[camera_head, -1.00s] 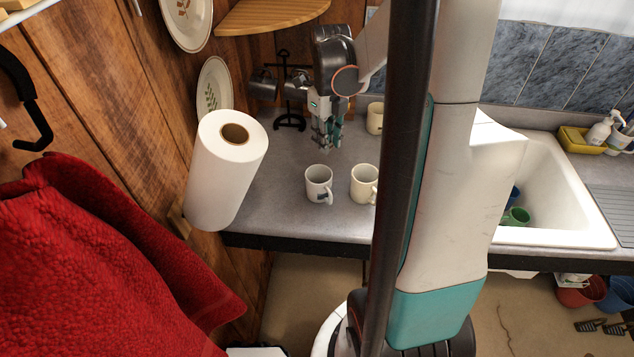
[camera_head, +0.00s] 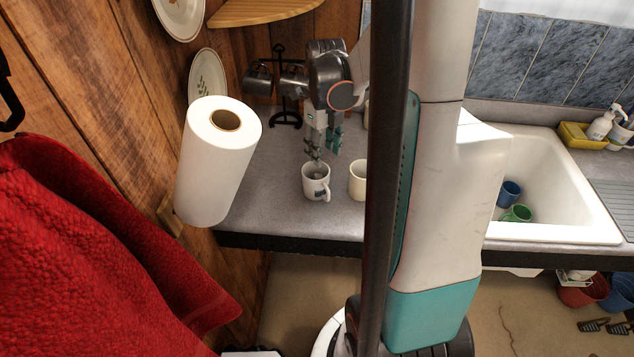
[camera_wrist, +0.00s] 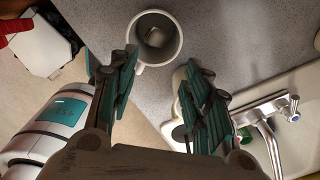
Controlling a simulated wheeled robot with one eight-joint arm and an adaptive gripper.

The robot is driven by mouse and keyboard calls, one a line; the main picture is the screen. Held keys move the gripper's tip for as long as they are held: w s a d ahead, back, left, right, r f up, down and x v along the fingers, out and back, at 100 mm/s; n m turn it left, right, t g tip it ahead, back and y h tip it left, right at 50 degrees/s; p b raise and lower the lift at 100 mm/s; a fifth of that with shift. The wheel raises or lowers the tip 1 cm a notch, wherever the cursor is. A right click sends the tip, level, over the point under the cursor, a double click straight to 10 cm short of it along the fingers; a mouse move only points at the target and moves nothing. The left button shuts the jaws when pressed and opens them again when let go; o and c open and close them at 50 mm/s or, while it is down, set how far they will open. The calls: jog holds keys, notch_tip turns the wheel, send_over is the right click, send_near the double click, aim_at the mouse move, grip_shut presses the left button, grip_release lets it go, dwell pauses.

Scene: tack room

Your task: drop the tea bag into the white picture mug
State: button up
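The white picture mug (camera_head: 314,188) stands upright on the grey counter, with a dark picture on its side and its handle to the right. In the wrist view the mug (camera_wrist: 138,50) is seen from above, beyond the fingertips. A small pale grey-brown patch (camera_wrist: 156,37) shows inside it; it may be the tea bag, but I cannot be sure. My gripper (camera_head: 322,152) is just above and behind the mug's rim. In the wrist view its fingers (camera_wrist: 158,78) are spread apart, with nothing visible between them.
A plain cream mug (camera_head: 357,182) stands close to the right, partly behind my arm. A paper towel roll (camera_head: 215,165) stands at the left. A mug stand (camera_head: 284,100) is behind. The sink (camera_head: 550,190) lies to the right.

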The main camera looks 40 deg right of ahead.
notch_tip(320, 180, up, 12)
dwell(0.8)
dwell(0.3)
